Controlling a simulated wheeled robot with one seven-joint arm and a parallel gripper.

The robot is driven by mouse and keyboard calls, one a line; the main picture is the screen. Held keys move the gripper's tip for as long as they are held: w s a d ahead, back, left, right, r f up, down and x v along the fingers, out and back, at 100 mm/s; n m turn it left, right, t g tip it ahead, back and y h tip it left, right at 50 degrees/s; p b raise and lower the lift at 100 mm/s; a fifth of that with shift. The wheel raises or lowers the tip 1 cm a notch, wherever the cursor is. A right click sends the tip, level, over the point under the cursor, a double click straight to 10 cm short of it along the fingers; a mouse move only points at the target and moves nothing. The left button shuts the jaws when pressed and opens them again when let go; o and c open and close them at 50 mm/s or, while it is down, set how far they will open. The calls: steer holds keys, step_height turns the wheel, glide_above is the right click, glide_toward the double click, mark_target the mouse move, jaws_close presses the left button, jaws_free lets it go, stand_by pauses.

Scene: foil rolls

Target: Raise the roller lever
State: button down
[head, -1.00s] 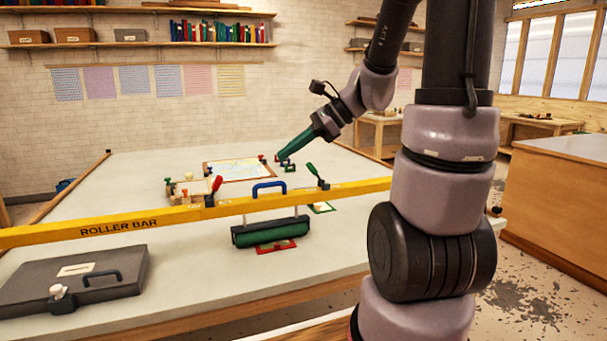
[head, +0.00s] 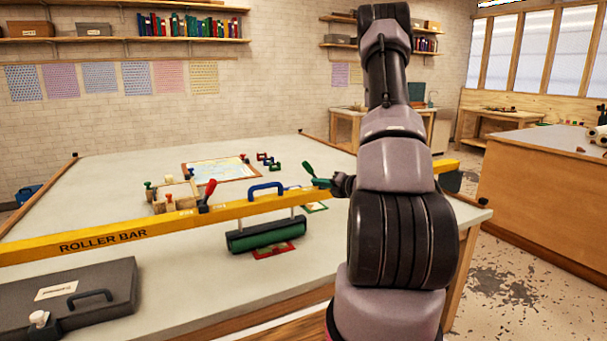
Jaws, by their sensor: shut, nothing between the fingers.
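The yellow roller bar (head: 105,240) spans the table. A red-handled lever (head: 208,192) stands tilted on it at left, and a green-handled lever (head: 308,169) leans up and left farther right. I cannot tell which is the roller lever. A blue handle (head: 267,187) rises above the bar, with the green roller (head: 266,236) hanging below it on the near side. My gripper (head: 319,182) is shut and empty, its teal end pointing left, close beside the green lever's lower part. Whether they touch is unclear.
A grey case (head: 70,300) lies at the front left. A small red frame (head: 273,251) lies under the roller. A framed map (head: 222,168), a wooden tray (head: 175,196) and small clamps (head: 268,161) sit beyond the bar. The left far tabletop is clear.

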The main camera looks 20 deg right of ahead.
mark_target(312, 173)
steer(key=shift+w+f, duration=0.1)
stand_by(0.3)
steer(key=x, duration=0.9)
steer(key=shift+w+d, duration=0.15)
steer(key=shift+w, duration=0.35)
steer(key=shift+s+d+r, duration=0.1)
steer(key=shift+d+r, duration=0.75)
steer(key=shift+d, duration=0.2)
steer(key=shift+d+r, duration=0.3)
steer(key=shift+d, duration=0.05)
steer(key=shift+d, duration=0.1)
